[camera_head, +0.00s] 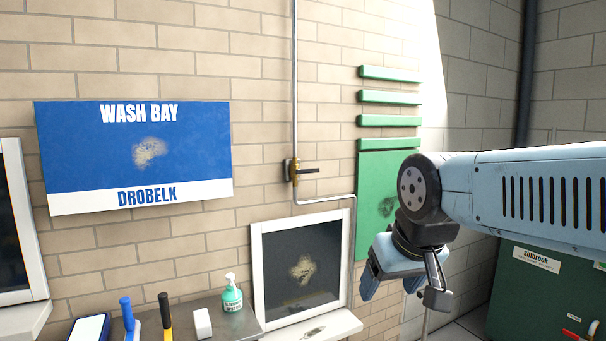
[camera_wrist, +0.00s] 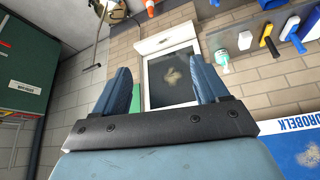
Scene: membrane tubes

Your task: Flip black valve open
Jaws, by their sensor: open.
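The black valve has a brass body and a short black handle (camera_head: 307,171). It sits on a thin grey vertical pipe (camera_head: 294,80) on the brick wall, in the middle of the head view. The handle points right, crosswise to the pipe. My gripper (camera_head: 390,285) is open and empty, to the right of the valve and lower in the picture, apart from it. In the wrist view my open gripper (camera_wrist: 160,68) has its two blue fingers spread on either side of a white-framed window. I cannot make out the valve in the wrist view.
A white-framed window (camera_head: 255,270) is below the valve. A blue Wash Bay sign (camera_head: 80,165) hangs left of it. Green slats (camera_head: 390,97) and a green panel (camera_head: 375,180) are right. A shelf (camera_head: 235,322) holds a green soap bottle (camera_head: 232,297) and brushes. A green cabinet (camera_head: 520,300) stands right.

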